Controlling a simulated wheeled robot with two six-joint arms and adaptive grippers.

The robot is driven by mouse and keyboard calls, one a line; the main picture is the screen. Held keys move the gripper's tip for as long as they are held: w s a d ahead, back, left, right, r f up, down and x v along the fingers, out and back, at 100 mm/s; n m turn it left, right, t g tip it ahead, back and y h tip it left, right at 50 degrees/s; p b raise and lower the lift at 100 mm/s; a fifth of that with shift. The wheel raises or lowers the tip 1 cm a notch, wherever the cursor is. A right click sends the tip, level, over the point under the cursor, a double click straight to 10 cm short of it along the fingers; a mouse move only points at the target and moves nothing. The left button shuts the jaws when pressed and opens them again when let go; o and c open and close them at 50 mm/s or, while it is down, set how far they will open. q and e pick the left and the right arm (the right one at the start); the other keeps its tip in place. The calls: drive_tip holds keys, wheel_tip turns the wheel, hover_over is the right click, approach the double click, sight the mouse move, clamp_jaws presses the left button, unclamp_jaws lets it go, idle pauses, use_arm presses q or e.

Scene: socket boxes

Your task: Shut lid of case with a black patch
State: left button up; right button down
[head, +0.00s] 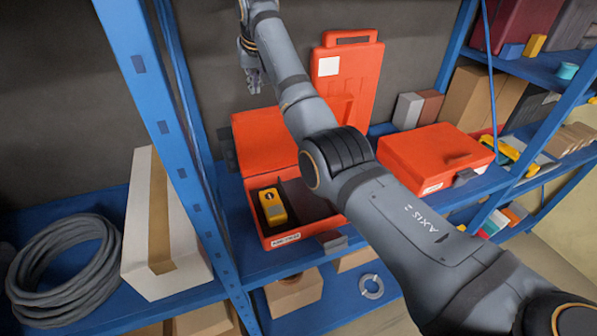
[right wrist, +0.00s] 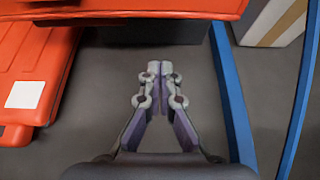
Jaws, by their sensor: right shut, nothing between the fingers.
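An open orange case (head: 262,240) stands on the blue shelf with its lid (head: 262,135) raised at the back. A yellow device (head: 272,206) lies in its dark interior. My right arm hides its right part. My right gripper (head: 254,82) is above and behind the raised lid, apart from it. In the right wrist view the gripper (right wrist: 161,72) is shut and empty, with an orange edge (right wrist: 130,8) across the top. A second orange case (head: 432,153) lies closed at right. I cannot make out a black patch on any case. My left gripper is not in view.
A tall orange case or lid with a white patch (head: 357,85) stands upright at the back. Blue rack posts (head: 165,110) rise at left. A white carton (head: 150,225) and coiled grey cable (head: 68,268) are at left. Smaller boxes (head: 408,110) stand behind the closed case.

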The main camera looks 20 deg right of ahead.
sight(262, 115)
drive_tip(key=f+b, duration=0.4)
drive_tip(key=f, duration=0.1)
drive_tip(key=f+b, duration=0.1)
drive_tip(key=f, duration=0.2)
drive_tip(key=shift+s+b, duration=0.25)
drive_tip(key=shift+b, duration=0.15)
drive_tip(key=s+b, duration=0.2)
drive_tip(key=b, duration=0.1)
drive_tip(key=s+f+b, duration=0.1)
drive_tip(key=s+b, duration=0.1)
drive_tip(key=b, duration=0.1)
drive_tip(key=shift+s+f, duration=0.1)
drive_tip(key=shift+f, duration=0.1)
drive_tip(key=shift+s+r, duration=0.2)
drive_tip(key=shift+s, duration=0.05)
drive_tip(key=shift+s+p, duration=0.35)
drive_tip(key=shift+p, duration=0.7)
drive_tip(key=shift+s+f+p, duration=0.2)
drive_tip(key=shift+s+p, duration=0.35)
drive_tip(key=shift+p, duration=0.15)
drive_tip(key=shift+f, duration=0.1)
wheel_tip(262, 115, up, 6)
drive_tip(key=p, duration=0.5)
drive_tip(key=shift+p, duration=0.35)
